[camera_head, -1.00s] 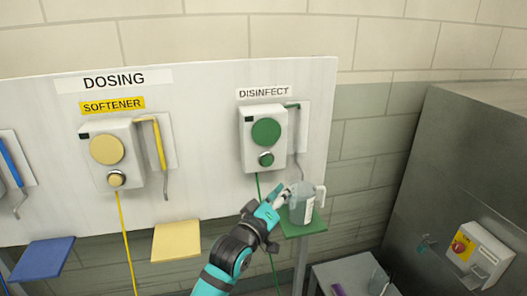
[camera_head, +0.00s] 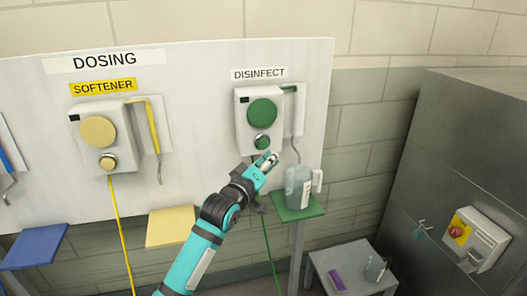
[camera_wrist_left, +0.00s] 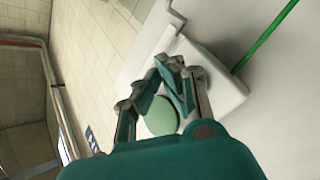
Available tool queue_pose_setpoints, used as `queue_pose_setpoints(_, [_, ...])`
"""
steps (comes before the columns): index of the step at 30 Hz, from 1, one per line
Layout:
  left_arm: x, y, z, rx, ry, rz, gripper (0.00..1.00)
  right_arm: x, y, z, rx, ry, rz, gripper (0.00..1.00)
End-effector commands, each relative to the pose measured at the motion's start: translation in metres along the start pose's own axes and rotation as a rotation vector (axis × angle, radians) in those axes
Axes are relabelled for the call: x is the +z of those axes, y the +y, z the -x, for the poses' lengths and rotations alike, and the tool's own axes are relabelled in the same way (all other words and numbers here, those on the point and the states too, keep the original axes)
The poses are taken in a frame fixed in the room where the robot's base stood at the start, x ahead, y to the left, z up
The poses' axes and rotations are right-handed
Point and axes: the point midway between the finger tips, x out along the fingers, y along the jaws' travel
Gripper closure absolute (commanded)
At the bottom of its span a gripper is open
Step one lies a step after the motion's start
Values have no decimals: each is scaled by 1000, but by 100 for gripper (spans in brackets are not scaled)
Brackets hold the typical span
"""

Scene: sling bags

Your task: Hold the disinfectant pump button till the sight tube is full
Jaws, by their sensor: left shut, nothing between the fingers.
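The disinfect pump (camera_head: 244,126) is a white box on the panel under a "DISINFECT" label. It has a large green disc (camera_head: 263,113) and a smaller round green button (camera_head: 262,142) below. My left gripper (camera_head: 267,158) is shut and empty just below the small button; whether it touches the pump I cannot tell. In the left wrist view the closed fingertips (camera_wrist_left: 170,64) are in front of the pump box (camera_wrist_left: 222,90), with a green disc (camera_wrist_left: 161,116) partly behind them. A clear jug (camera_head: 298,187) stands upright on the green shelf (camera_head: 312,208) under the spout. My right gripper is not in view.
The softener pump (camera_head: 96,148) and yellow shelf (camera_head: 172,228) are to the left, with a blue shelf (camera_head: 34,247) beyond. A grey table (camera_head: 340,258) with small items stands low right. A metal cabinet (camera_head: 440,130) bounds the right.

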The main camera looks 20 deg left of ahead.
Motion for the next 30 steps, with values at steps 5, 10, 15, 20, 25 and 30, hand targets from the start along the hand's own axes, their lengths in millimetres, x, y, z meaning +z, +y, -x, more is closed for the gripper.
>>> queue_pose_setpoints(5, [-8,-9,-13,0,-2,-1,100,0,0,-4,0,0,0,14])
queue_pose_setpoints(10, [-12,-12,-18,1,-2,1,100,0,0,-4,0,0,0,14])
queue_pose_setpoints(15, [-12,-12,-18,1,-2,1,100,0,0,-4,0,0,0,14])
queue_pose_setpoints(20, [-12,-12,-18,1,-2,0,100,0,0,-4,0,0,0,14])
queue_pose_setpoints(25, [-12,-12,-18,1,-2,0,100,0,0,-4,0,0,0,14])
queue_pose_setpoints(30, [-12,-12,-18,1,-2,0,100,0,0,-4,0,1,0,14])
